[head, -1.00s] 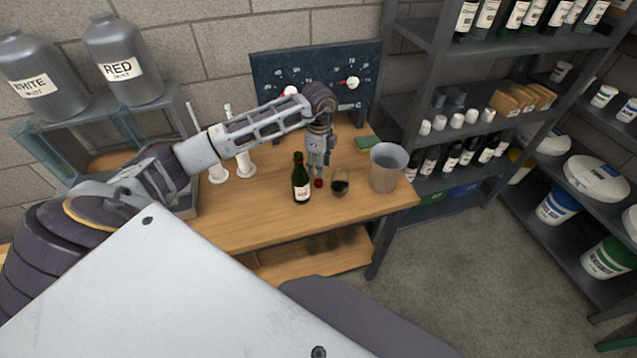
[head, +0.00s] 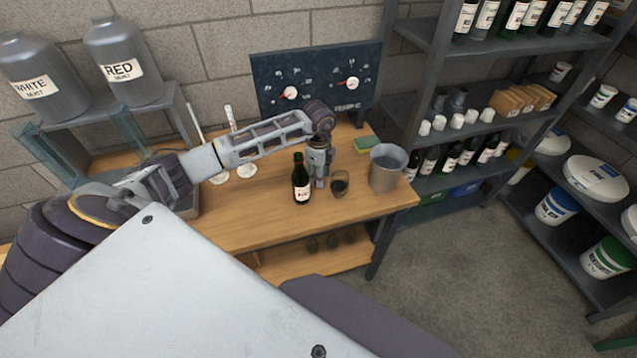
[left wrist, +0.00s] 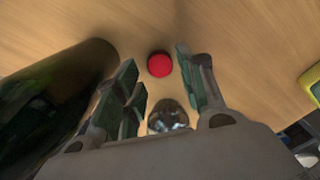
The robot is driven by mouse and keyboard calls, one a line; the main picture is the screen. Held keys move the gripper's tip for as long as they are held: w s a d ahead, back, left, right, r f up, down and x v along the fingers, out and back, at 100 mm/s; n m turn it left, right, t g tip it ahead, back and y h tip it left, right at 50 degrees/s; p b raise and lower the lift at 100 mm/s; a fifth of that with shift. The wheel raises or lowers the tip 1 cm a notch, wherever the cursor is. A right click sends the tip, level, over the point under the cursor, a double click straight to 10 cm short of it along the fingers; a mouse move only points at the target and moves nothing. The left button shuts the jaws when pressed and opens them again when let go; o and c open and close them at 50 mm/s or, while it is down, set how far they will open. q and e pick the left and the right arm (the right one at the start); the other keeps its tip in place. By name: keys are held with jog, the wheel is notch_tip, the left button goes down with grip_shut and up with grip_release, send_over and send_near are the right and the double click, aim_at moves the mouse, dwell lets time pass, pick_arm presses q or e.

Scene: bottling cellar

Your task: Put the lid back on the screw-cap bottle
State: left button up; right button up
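The green screw-cap bottle (head: 301,182) stands upright on the wooden table. It fills the left side of the left wrist view (left wrist: 45,100), close beside my gripper. The red lid (left wrist: 160,64) lies on the table top in the left wrist view, in line with the gap between my fingertips. In the head view my gripper hides the lid. My left gripper (head: 319,183) points down just right of the bottle, low over the table. Its fingers (left wrist: 157,76) are apart with nothing held between them. My right gripper is in neither view.
A glass of dark wine (head: 340,183) stands close to the right of my left gripper. A grey bucket (head: 386,170) and a green-yellow sponge (head: 367,144) are farther right. White stands (head: 245,168) are at the back left. The table front (head: 260,228) is clear.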

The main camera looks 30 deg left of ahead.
pick_arm(q)
jog(key=shift+f, duration=1.35)
jog(key=c, duration=0.5)
